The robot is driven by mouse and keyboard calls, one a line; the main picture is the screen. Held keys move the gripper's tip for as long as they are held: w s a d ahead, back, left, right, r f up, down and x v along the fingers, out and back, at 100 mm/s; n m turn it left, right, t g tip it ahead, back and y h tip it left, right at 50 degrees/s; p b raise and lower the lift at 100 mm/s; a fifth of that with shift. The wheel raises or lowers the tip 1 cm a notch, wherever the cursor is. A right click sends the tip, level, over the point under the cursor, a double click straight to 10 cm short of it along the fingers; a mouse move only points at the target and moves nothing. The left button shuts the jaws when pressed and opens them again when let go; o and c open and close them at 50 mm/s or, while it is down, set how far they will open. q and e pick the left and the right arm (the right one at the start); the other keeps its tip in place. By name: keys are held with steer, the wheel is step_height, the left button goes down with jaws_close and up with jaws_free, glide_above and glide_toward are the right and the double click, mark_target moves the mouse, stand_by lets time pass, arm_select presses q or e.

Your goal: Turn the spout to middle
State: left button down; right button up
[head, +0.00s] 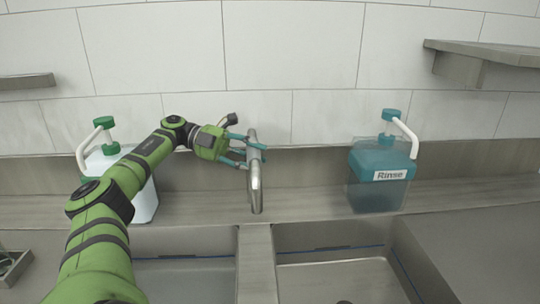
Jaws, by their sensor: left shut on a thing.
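The metal spout (256,187) stands at the back of the sink, above the divider (256,262) between the two basins. It points forward, roughly in line with the divider. My left gripper (252,150) reaches in from the left and is shut on the spout near its upper back part. The fingers partly cover the spout there. My right gripper is not in view.
A teal bottle labelled Rinse (378,180) stands right of the spout on the ledge. A white bottle with a green pump (143,196) stands at left, partly behind my left arm. A shelf (490,62) juts from the wall at upper right.

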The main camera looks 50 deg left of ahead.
arm_select(q)
steer(key=shift+s+a, duration=0.1)
steer(key=shift+s, duration=0.05)
stand_by(0.3)
steer(key=c, duration=0.6)
jaws_free()
steer(key=shift+c, duration=0.2)
